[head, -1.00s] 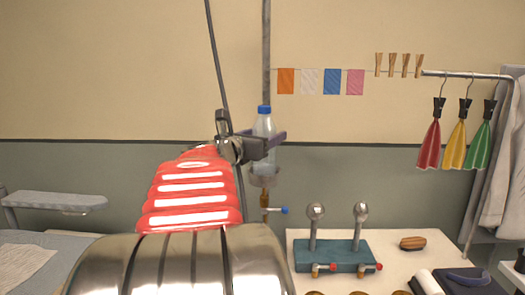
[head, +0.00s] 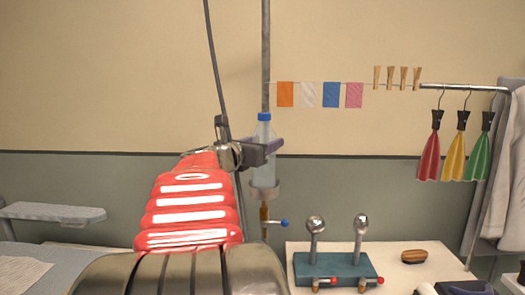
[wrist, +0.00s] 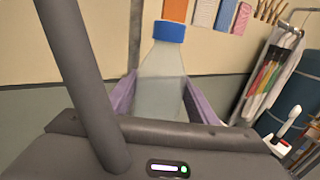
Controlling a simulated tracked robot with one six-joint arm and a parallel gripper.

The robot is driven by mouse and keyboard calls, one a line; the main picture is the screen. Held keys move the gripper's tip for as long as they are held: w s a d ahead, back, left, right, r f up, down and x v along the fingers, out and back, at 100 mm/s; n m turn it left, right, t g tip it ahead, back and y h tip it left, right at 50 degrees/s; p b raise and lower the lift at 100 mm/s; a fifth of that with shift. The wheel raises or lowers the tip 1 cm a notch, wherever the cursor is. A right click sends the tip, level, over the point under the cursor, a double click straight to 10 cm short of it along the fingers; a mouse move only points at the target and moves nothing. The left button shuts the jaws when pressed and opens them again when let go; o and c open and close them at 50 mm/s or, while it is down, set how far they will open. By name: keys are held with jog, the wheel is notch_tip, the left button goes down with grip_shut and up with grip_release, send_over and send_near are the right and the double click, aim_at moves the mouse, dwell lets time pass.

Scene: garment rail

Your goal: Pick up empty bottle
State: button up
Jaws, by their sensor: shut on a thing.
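The empty bottle (head: 263,160) is clear with a blue cap and stands upright. It also shows in the wrist view (wrist: 162,82), between the two purple fingers. My gripper (head: 272,146) is shut on the bottle's upper body, reaching from the left. In the head view the bottle's base is at a grey ring holder (head: 264,192) on the vertical pipe; I cannot tell whether it still rests there. The lower part of the bottle is hidden in the wrist view by my gripper's body.
A vertical pipe (head: 266,60) with a blue-handled valve (head: 279,223) runs by the bottle. To the right are a teal block with two ball-topped levers (head: 333,268) on a white table, a wooden brush (head: 414,257), and a rail (head: 463,87) with red, yellow and green cloths.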

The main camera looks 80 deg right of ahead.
notch_tip(320, 180, up, 16)
jog(key=shift+r, duration=0.15)
jog(key=shift+s, duration=0.15)
dwell(0.8)
